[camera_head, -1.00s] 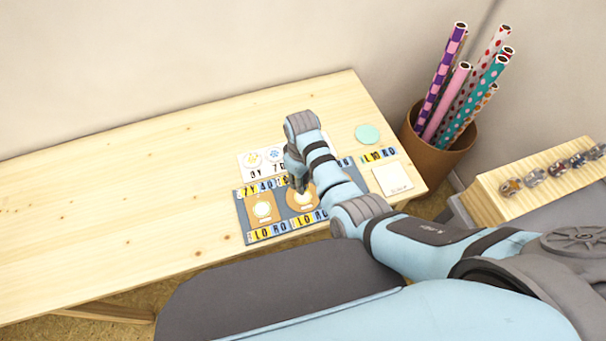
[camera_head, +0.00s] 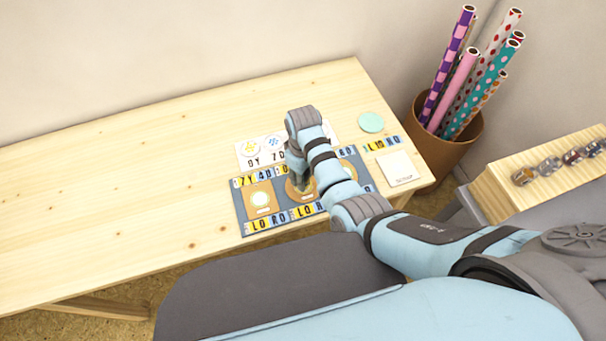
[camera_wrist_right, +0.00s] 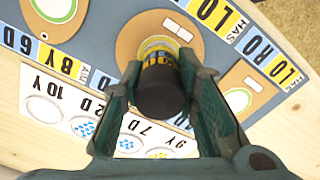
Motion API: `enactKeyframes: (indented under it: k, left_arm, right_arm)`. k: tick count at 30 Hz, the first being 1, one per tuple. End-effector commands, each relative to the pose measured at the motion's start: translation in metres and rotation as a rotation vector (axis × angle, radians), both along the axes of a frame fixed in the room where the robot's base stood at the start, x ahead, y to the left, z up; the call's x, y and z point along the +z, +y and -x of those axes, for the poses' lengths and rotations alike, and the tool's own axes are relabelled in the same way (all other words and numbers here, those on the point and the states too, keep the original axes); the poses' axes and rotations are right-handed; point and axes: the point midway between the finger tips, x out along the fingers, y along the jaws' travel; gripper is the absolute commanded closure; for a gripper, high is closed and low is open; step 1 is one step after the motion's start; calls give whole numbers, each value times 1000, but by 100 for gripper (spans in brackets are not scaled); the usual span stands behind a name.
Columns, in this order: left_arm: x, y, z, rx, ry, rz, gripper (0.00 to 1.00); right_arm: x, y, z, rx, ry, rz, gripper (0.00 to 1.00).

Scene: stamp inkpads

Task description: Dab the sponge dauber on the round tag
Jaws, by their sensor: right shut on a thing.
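My right gripper (camera_wrist_right: 160,68) is shut on the sponge dauber (camera_wrist_right: 160,97), a dark cylinder with a yellow printed band. It holds the dauber over the round tan tag (camera_wrist_right: 128,42), within the tag's outline. The tag lies on the blue-grey mat (camera_head: 240,209), between other tan tags. My left gripper is not in view.
A tan tag with a pale circle (camera_head: 261,200) lies left of the round tag. A white card with printed circles (camera_head: 245,158) lies behind. A mint disc (camera_head: 371,122) and pale square pad (camera_head: 398,168) lie to the right. The table's left side (camera_head: 110,210) is clear.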

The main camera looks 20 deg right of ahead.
Motion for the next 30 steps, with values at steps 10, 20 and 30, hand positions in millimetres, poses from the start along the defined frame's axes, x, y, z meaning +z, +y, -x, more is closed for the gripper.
enactKeyframes:
  k: [10,20,30]
  left_arm:
    - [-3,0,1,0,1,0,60]
    - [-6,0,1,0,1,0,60]
    - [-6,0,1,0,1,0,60]
  right_arm:
    - [-5,0,0,0,0,0,92]
    - [-10,0,0,0,0,0,92]
    - [-11,0,0,0,0,0,92]
